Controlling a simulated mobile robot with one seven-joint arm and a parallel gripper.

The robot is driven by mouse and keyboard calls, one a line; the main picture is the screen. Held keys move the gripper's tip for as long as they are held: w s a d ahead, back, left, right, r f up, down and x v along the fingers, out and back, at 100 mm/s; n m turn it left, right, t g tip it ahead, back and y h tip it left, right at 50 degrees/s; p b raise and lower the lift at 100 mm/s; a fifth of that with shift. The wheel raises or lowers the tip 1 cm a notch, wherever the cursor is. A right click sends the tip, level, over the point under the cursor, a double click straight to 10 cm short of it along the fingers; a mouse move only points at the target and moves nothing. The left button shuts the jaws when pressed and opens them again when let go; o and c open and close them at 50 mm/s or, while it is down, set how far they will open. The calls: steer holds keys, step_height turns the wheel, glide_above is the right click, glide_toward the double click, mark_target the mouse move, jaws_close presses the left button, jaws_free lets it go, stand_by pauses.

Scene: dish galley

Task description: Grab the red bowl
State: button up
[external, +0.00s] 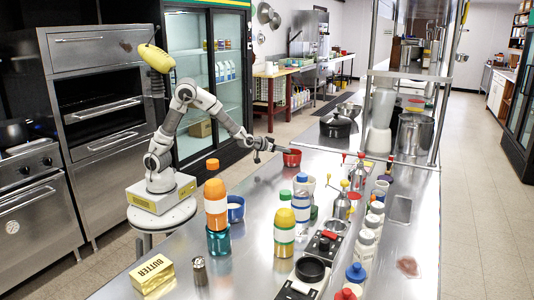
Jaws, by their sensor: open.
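The red bowl (292,160) sits on the steel counter in the middle of the external view. It is small in the picture, and a dark strip at its upper edge is too small to make out. My gripper (274,148) is at the end of my outstretched arm, just left of the bowl and at about the height of its rim. The jaws are open, and I see nothing held between them. I cannot tell whether the fingertips touch the bowl.
Red-topped and yellow-topped metal dispensers (357,175) stand right of the bowl. A black pot (337,125) is behind it.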

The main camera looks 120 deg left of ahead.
steer(key=shift+w+a+f, duration=0.2)
steer(key=shift+a, duration=0.25)
jaws_close()
steer(key=shift+d+f, duration=0.15)
stand_by(1.0)
